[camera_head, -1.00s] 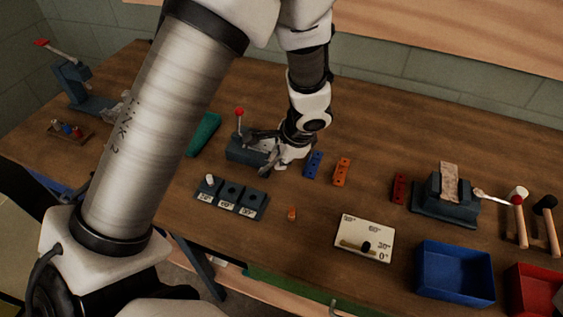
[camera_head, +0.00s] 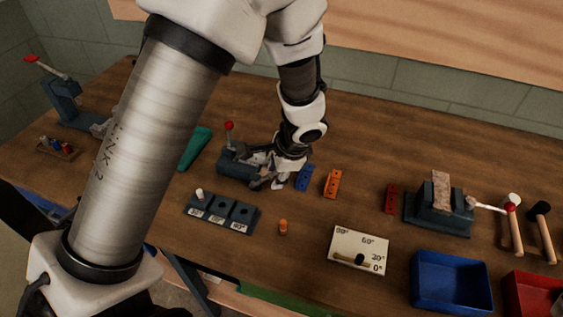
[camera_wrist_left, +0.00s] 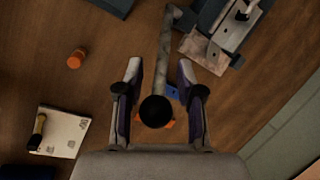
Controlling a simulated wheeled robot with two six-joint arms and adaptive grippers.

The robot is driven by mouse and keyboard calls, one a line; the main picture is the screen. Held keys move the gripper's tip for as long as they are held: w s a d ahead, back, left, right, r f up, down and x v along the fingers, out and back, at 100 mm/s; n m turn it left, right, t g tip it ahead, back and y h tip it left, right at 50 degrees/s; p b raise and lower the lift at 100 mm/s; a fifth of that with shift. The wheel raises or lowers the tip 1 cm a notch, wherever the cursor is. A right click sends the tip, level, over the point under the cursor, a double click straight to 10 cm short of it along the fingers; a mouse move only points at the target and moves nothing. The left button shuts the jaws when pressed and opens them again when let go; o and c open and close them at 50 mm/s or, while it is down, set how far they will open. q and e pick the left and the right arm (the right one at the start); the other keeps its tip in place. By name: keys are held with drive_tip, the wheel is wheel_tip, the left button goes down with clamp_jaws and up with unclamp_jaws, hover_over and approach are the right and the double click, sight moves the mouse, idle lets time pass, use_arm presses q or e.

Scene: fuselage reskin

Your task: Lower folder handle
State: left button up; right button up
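The folder, a small blue-grey bench machine (camera_head: 234,170), stands mid-bench in the head view, with an upright red-knobbed lever (camera_head: 229,127). In the left wrist view its body and a metal plate (camera_wrist_left: 204,52) show at the top right. A grey rod handle (camera_wrist_left: 165,55) with a dark ball knob (camera_wrist_left: 155,111) runs between my fingers there. My left gripper (camera_head: 272,181) is beside the machine's right end. Its two fingers (camera_wrist_left: 160,72) are apart, on either side of the rod, with gaps visible. My right gripper is not in view.
Blue (camera_head: 304,178) and orange (camera_head: 332,183) blocks lie close right of my gripper. A vise-like machine (camera_head: 438,210), mallets and bins stand further right.

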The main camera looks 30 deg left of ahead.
use_arm(q)
drive_tip(key=v, duration=1)
drive_tip(key=shift+r, duration=0.35)
drive_tip(key=shift+s, duration=0.15)
